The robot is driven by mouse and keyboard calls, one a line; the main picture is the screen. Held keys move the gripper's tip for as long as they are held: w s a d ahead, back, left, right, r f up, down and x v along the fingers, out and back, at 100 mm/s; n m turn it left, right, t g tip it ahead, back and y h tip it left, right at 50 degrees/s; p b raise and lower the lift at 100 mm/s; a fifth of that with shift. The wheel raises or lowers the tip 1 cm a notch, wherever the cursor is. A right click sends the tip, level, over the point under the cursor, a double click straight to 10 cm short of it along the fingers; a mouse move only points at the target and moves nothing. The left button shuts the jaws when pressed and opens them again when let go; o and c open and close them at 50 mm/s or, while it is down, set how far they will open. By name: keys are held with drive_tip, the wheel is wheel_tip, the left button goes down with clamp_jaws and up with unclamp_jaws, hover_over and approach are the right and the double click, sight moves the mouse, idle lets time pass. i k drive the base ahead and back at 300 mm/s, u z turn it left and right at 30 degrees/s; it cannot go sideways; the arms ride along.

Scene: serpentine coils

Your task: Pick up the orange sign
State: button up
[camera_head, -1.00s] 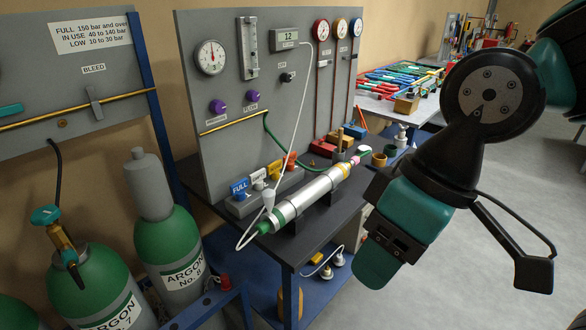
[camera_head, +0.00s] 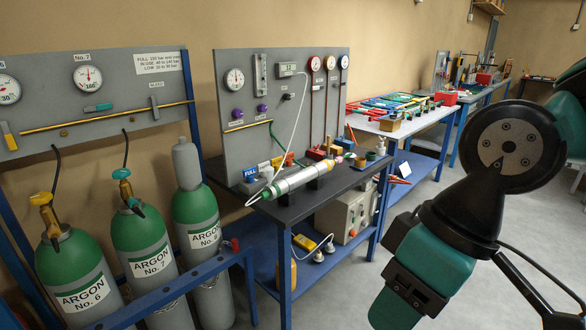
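A small orange sign (camera_head: 289,159) stands at the right end of a short row of signs on the dark bench (camera_head: 300,208). A blue sign reading FULL (camera_head: 250,173) is at the row's left end, with a yellow sign (camera_head: 277,161) between. The orange sign is small here and its lettering cannot be read. A silver cylinder (camera_head: 298,180) with a green end lies in front of the row and partly hides the signs' lower parts. My arm is at the right of the picture, apart from the bench. My gripper's fingers do not show.
Green argon bottles (camera_head: 135,243) stand behind a blue rail (camera_head: 165,291) at left. A grey gauge panel (camera_head: 240,108) rises behind the bench. A white thin hose (camera_head: 301,110) hangs near the signs. Grey floor (camera_head: 359,268) is open in front of the bench.

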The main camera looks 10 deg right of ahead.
sight(289, 156)
drive_tip(key=z, duration=0.5)
drive_tip(key=i, duration=0.75)
drive_tip(key=z, duration=0.4)
drive_tip(key=i, duration=1.45)
drive_tip(key=u, duration=1.4)
drive_tip(key=i, duration=0.6)
drive_tip(key=u, duration=0.65)
